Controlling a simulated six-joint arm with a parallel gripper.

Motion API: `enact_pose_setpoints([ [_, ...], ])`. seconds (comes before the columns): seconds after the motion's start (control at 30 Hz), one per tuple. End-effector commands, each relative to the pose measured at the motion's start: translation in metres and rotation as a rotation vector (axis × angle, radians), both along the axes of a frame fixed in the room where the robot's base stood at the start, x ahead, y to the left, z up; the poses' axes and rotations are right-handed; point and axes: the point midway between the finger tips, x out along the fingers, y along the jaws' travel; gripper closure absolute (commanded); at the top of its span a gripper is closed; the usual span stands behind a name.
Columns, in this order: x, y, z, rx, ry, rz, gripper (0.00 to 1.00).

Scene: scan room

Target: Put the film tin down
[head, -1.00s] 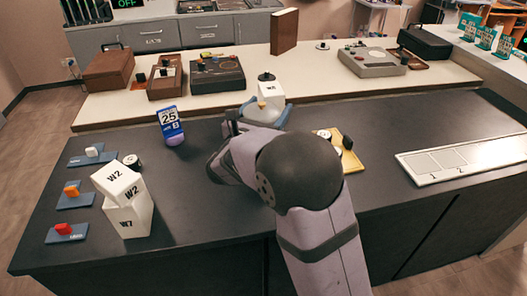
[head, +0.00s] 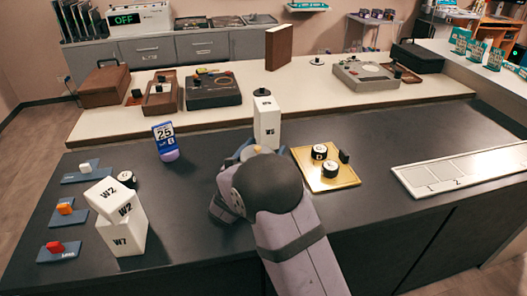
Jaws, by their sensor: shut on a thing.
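My gripper (head: 240,153) is near the middle of the dark counter, mostly hidden behind my own arm; only a blue-grey part of it shows. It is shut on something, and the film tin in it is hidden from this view. The gripper is in front of a tall white box marked W5 (head: 267,122), which has a small black round piece on top. I cannot tell its height above the counter or whether it touches the box.
To the right is a yellow tray (head: 314,183) holding round black-and-white pieces, then a white numbered panel (head: 425,182). To the left are a blue calendar stand (head: 165,140), a round piece (head: 132,169) and stacked white boxes (head: 122,228). Dark counter between them is clear.

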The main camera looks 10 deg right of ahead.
Motion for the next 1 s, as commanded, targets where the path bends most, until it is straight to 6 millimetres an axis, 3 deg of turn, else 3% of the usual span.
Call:
enact_pose_setpoints([
  [0.43,0.0004,0.0002,-0.0064,0.000,-0.004,0.000,0.54],
  [0.47,0.0002,0.0001,-0.0062,0.000,-0.001,0.001,0.22],
  [0.53,0.0002,0.0001,-0.0056,0.000,-0.001,0.000,0.08],
  [1.0,-0.0023,0.0028,-0.0023,0.001,-0.001,0.002,0.08],
])
